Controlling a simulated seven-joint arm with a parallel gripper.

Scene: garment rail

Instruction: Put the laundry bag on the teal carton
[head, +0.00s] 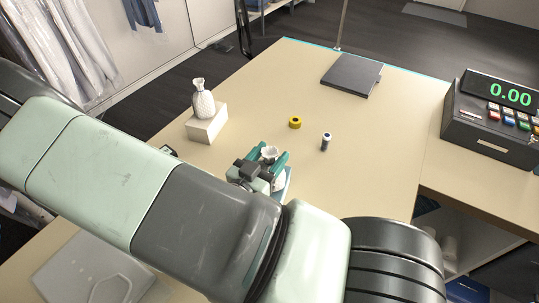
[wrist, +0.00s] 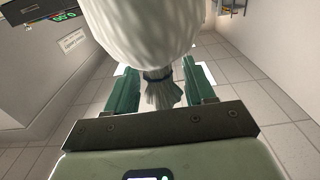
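The white laundry bag (wrist: 140,28), with a dark tie round its neck, fills the top of the wrist view. Its tufted top (head: 269,153) shows in the head view. My gripper (head: 270,160) has its green fingers on either side of the neck. In the wrist view the fingers (wrist: 159,82) stand apart, with narrow gaps beside the neck, so the gripper looks open around it. A pale blue-teal surface (head: 288,183), probably the teal carton, shows beside the bag. My arm hides most of it. I cannot tell whether the bag's base touches it.
A white patterned vase-like object (head: 203,103) stands on a white box (head: 207,124) to the left. A yellow ring (head: 295,122), a small dark-and-white cylinder (head: 326,141) and a dark flat slab (head: 351,75) lie on the table. A cash register (head: 493,118) is at right. The table's middle right is clear.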

